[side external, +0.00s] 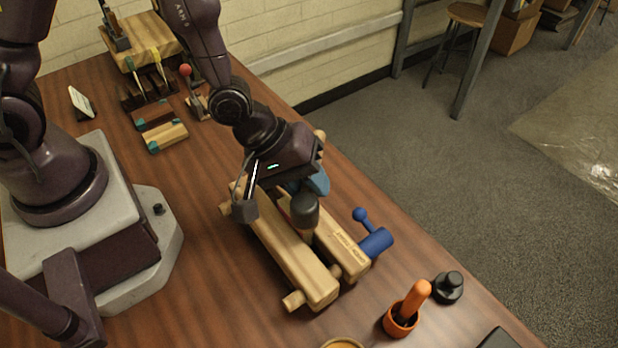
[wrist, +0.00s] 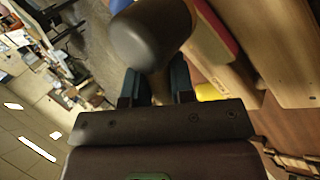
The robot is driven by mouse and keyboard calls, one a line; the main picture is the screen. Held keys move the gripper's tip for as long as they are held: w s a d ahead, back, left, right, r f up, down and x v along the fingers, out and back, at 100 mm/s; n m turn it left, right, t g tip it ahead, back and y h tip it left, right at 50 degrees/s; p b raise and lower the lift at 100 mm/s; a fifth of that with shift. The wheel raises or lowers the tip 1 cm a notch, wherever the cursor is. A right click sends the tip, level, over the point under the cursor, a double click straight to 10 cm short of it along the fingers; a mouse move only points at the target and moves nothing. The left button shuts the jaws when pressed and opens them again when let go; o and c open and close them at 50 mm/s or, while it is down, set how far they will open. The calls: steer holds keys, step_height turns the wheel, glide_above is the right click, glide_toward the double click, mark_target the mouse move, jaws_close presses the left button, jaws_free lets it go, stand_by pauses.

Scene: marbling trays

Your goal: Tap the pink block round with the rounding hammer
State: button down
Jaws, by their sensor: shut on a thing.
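The rounding hammer has a dark grey, rounded head (side external: 304,210); in the wrist view the head (wrist: 150,32) fills the top middle. My gripper (wrist: 156,88) is shut on the hammer's pale handle, just behind the head. In the side view my gripper holds the hammer over the wooden vise (side external: 285,252), with the head above the gap between its two beams. No pink block shows clearly. A reddish strip (wrist: 217,27) beside the head in the wrist view may be part of it, but I cannot tell. The head and gripper hide part of the gap.
A blue crank handle (side external: 376,242) sits at the vise's right end. An orange-handled tool in a cup (side external: 401,322) and a black knobbed piece (side external: 448,287) stand near the table's right edge. Wooden blocks (side external: 165,136) and a tool rack (side external: 147,88) are at the back left.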

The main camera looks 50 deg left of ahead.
steer(key=shift+f, duration=0.3)
steer(key=shift+r, duration=0.1)
steer(key=shift+r, duration=0.55)
steer(key=shift+f, duration=0.25)
steer(key=shift+f, duration=0.4)
steer(key=shift+r, duration=0.1)
steer(key=shift+r, duration=2.5)
